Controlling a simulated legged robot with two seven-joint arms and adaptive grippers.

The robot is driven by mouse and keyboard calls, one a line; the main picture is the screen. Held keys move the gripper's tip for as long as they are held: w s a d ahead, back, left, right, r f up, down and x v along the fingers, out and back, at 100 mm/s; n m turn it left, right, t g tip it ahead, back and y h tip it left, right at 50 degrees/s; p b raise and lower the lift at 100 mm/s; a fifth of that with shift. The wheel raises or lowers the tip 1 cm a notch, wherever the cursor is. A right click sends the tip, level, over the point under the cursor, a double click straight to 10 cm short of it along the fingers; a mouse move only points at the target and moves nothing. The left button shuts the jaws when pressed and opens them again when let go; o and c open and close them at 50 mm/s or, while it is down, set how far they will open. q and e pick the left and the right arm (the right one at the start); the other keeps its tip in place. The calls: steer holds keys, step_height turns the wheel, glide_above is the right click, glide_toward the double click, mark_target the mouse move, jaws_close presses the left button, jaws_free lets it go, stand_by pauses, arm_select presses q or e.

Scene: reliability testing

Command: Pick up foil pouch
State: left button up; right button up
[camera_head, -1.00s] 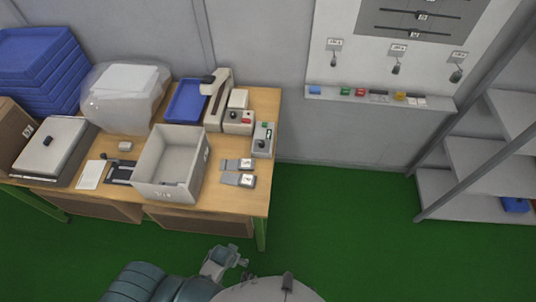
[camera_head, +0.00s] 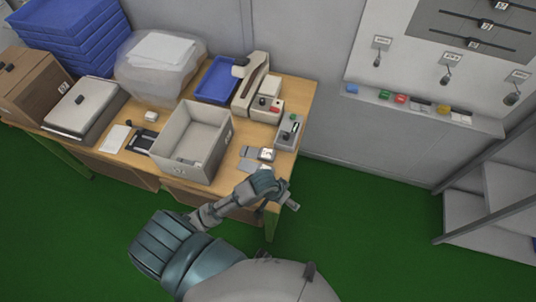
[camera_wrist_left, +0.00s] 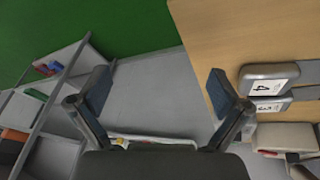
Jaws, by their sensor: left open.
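Two flat grey foil pouches with white label ends lie side by side on the table's right part, the far pouch (camera_head: 257,153) in plain view. The near pouch (camera_head: 250,166) is partly hidden by my arm. In the left wrist view the pouches are at the right, one marked 4 (camera_wrist_left: 268,72) and one below it (camera_wrist_left: 272,105). My left gripper (camera_head: 291,201) is by the table's front right corner, to the right of and nearer than the pouches. In the wrist view its fingers (camera_wrist_left: 160,88) are apart with nothing between them. My right gripper is not seen.
A grey open box (camera_head: 190,143) stands left of the pouches. A small grey device (camera_head: 289,132) and a beige machine (camera_head: 250,85) stand behind them. Blue trays (camera_head: 70,35) are stacked at far left. Green floor (camera_head: 350,220) is clear right of the table (camera_head: 295,95).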

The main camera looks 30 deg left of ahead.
arm_select(q)
steer(key=w+a+r+n+g+y, duration=0.25)
steer(key=w+a+r+n, duration=0.35)
steer(key=w+a+r, duration=0.8)
steer(key=b, duration=0.2)
glide_above(267, 153)
steer(key=shift+t, duration=0.35)
steer(key=f, duration=1.2)
steer(key=shift+s+d, duration=0.3)
steer(key=shift+a+f, duration=0.2)
steer(key=shift+f, duration=0.4)
step_height(267, 153, down, 4)
steer(key=shift+w+r, duration=0.15)
steer(key=shift+r, duration=0.05)
steer(key=shift+w+f, duration=0.15)
steer(key=shift+f, duration=0.3)
steer(key=shift+a+y, duration=0.1)
steer(key=shift+y, duration=0.15)
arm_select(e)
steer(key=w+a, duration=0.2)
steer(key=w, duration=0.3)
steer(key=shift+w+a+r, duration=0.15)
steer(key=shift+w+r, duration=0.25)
